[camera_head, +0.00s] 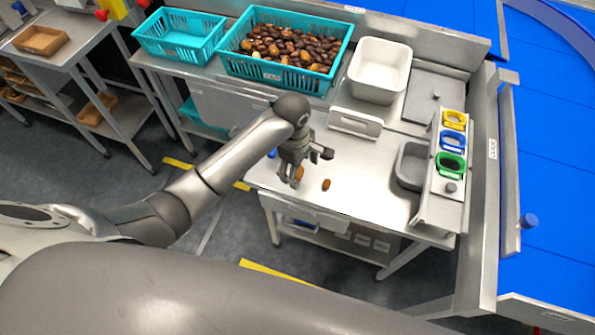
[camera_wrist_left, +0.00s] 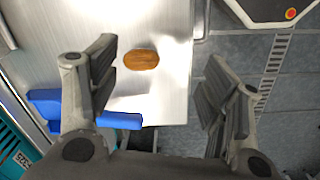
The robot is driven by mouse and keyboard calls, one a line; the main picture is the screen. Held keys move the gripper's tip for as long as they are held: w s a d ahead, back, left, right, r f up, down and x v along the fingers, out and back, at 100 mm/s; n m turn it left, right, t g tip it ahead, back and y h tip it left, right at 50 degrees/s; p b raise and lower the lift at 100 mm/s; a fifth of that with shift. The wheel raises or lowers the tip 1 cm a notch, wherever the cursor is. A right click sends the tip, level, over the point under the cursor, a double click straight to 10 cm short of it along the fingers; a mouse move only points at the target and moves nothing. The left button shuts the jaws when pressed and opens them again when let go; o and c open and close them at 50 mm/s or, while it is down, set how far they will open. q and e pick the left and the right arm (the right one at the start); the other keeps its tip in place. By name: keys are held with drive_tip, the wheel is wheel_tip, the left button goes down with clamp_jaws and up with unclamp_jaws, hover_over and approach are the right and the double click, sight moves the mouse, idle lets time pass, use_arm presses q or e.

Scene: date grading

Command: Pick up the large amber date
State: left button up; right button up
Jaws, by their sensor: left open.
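In the head view, a brown-amber date (camera_head: 326,184) lies on the steel table (camera_head: 370,200), right of my left gripper (camera_head: 296,180). A small amber patch (camera_head: 300,173), perhaps another date, shows right at its fingers, partly hidden. In the left wrist view, one amber oval date (camera_wrist_left: 141,58) lies on the table top, ahead of the open, empty fingers (camera_wrist_left: 160,85) and apart from them. I cannot tell which head-view item this is, nor judge its size against others. My right gripper is not in view.
A teal crate (camera_head: 334,72) full of dates and an emptier teal crate (camera_head: 165,50) stand behind. A white bin (camera_head: 353,82) and a grey tray (camera_head: 401,160) are further right. A blue object (camera_wrist_left: 60,112) lies at the table's left edge. The middle table top is clear.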

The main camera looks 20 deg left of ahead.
use_arm(q)
wheel_tip(320, 180, up, 3)
drive_tip(key=w+a+n, duration=0.1)
drive_tip(key=w+n, duration=0.1)
drive_tip(key=n, duration=0.1)
drive_tip(key=shift+y, duration=0.3)
drive_tip(key=f, duration=0.4)
drive_tip(key=shift+w+a+f, duration=0.15)
drive_tip(key=shift+w+f, duration=0.05)
drive_tip(key=shift+f, duration=0.1)
drive_tip(key=shift+w+f+p, duration=0.2)
drive_tip(key=shift+f+p, duration=0.05)
drive_tip(key=shift+f, duration=1.2)
drive_tip(key=shift+w+f+p, duration=0.15)
drive_tip(key=shift+f+p, duration=0.1)
drive_tip(key=shift+f, duration=1.15)
drive_tip(key=c, duration=0.8)
